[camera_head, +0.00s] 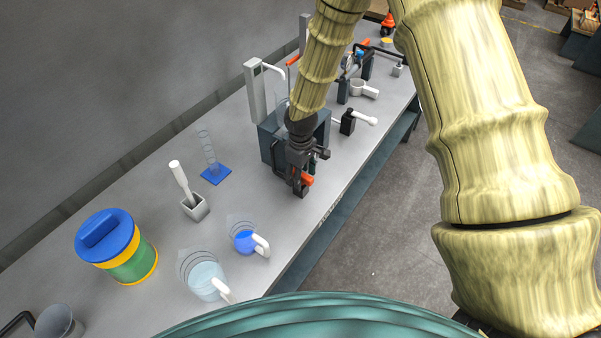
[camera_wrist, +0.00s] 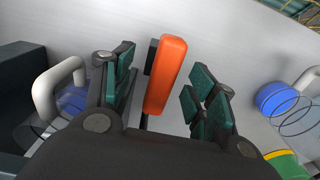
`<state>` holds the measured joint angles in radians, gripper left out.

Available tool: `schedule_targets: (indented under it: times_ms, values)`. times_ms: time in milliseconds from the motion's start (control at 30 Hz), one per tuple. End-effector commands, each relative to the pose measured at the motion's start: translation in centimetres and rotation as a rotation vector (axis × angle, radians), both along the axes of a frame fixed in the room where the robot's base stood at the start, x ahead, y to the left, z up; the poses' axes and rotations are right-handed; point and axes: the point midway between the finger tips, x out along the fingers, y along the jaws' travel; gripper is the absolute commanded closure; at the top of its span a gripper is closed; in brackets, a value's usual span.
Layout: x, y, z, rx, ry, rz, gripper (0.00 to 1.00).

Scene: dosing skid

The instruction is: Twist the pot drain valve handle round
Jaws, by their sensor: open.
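The orange valve handle (camera_wrist: 165,75) stands between my gripper's two open fingers in the wrist view. There is a visible gap on both sides, so neither pad appears to touch it. A dark stem piece shows just left of the handle. In the head view the handle (camera_head: 307,180) is partly hidden by my gripper (camera_head: 298,184), which points down at the front of a dark grey block-shaped unit (camera_head: 268,145). In the wrist view my gripper (camera_wrist: 163,98) has green pads on both fingers.
A blue-based cylinder (camera_head: 216,174), a grey holder (camera_head: 196,208) and two jugs (camera_head: 206,280) stand on the bench left and in front. A blue-lidded tub (camera_head: 105,235) is further left. A black stand with a white-handled tool (camera_head: 349,122) is close on the right. Bare bench lies around the handle's front.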

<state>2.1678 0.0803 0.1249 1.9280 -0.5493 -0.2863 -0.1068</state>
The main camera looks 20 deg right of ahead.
Motion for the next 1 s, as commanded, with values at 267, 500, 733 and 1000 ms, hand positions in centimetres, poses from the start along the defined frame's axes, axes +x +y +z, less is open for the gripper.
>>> schedule_targets:
  times_ms: [267, 500, 733, 1000]
  values:
    - [0.0, 0.0, 2.4, 0.000, 0.000, 0.000, 0.43]
    - [0.0, 0.0, 4.2, 0.000, 0.000, -0.001, 0.43]
    - [0.0, 0.0, 5.9, 0.001, -0.001, -0.001, 0.43]
    - [0.0, 0.0, 6.6, 0.000, 0.000, -0.001, 0.43]
